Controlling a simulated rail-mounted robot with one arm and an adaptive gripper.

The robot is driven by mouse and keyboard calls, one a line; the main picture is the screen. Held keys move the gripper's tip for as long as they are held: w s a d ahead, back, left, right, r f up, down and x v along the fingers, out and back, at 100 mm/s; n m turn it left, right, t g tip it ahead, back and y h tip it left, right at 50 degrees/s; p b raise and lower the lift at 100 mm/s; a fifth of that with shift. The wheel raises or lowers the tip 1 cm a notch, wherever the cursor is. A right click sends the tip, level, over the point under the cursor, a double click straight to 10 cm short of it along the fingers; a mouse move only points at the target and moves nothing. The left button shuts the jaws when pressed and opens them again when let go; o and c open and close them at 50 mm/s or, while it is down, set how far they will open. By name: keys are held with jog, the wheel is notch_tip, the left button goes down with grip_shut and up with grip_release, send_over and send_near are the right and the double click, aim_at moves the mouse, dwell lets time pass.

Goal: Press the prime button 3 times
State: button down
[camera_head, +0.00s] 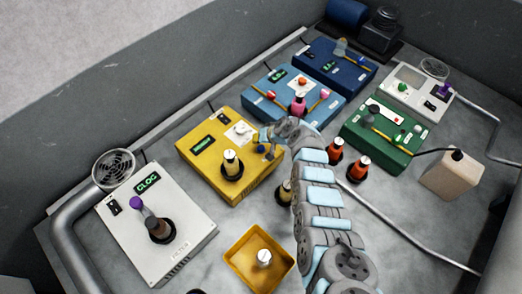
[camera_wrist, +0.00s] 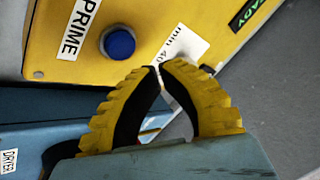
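The yellow box (camera_head: 200,172) stands left of my arm in the head view. It also fills the top of the wrist view (camera_wrist: 200,18), where the word PRIME (camera_wrist: 76,28) is printed on a white label. The round blue prime button (camera_wrist: 118,43) sits right beside that label. It also shows small in the head view (camera_head: 261,149). My gripper (camera_wrist: 159,66) has yellow and black fingers, with the tips together and nothing between them. The tips are just below and right of the button in the wrist view, apart from it in the picture. The exact gap cannot be told.
A dark bottle with a cream top (camera_head: 232,165) stands on the yellow box. Blue boxes (camera_head: 265,88) lie behind it and a green box (camera_head: 385,150) to the right. A white box reading CLOG (camera_head: 185,245) and a yellow tray (camera_head: 238,278) are in front. Orange-topped bottles (camera_head: 360,166) stand right of my arm.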

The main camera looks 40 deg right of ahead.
aim_at(254, 146)
jog(key=shift+f+b, duration=0.75)
jog(key=shift+f, duration=0.25)
jog(key=shift+f, duration=0.15)
dwell(0.7)
jog(key=shift+f+b, duration=0.25)
jog(key=shift+b, duration=0.25)
jog(key=shift+f+b, duration=0.5)
jog(key=shift+b, duration=0.05)
dwell(0.8)
jog(key=shift+r, duration=0.1)
jog(key=shift+r+p, duration=0.7)
jog(key=shift+r, duration=0.15)
